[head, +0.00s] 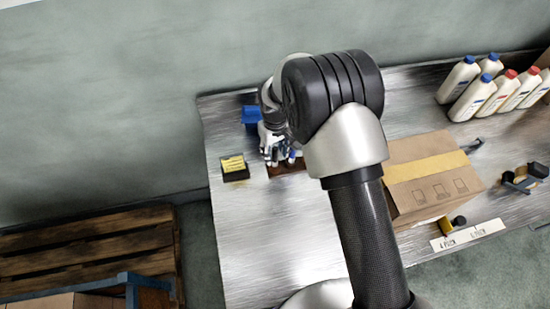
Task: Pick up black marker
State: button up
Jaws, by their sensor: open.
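My gripper (270,143) shows small and partly hidden behind my arm, at the left part of the metal table. It is open and points down over a small brown holder (288,169). Several small upright items with dark and blue parts show around the fingertips, close to the holder. They are too small and too covered to tell which one is the black marker, or whether a finger touches it.
A dark box with yellow notes (234,167) stands just left of the holder, and a blue object (250,115) behind. A cardboard box (425,175), tape roll (459,221) and white bottles (472,98) are to the right. The table's front left (255,235) is clear.

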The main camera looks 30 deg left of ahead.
aim_at(275, 158)
jog(key=f, duration=0.3)
jog(key=f+b, duration=0.1)
jog(key=f, duration=0.1)
jog(key=shift+w+a, duration=0.1)
jog(key=shift+w, duration=0.2)
jog(key=shift+c, duration=0.2)
jog(key=c, duration=0.9)
jog(key=shift+r, duration=0.1)
notch_tip(275, 158, up, 20)
jog(key=p, duration=0.3)
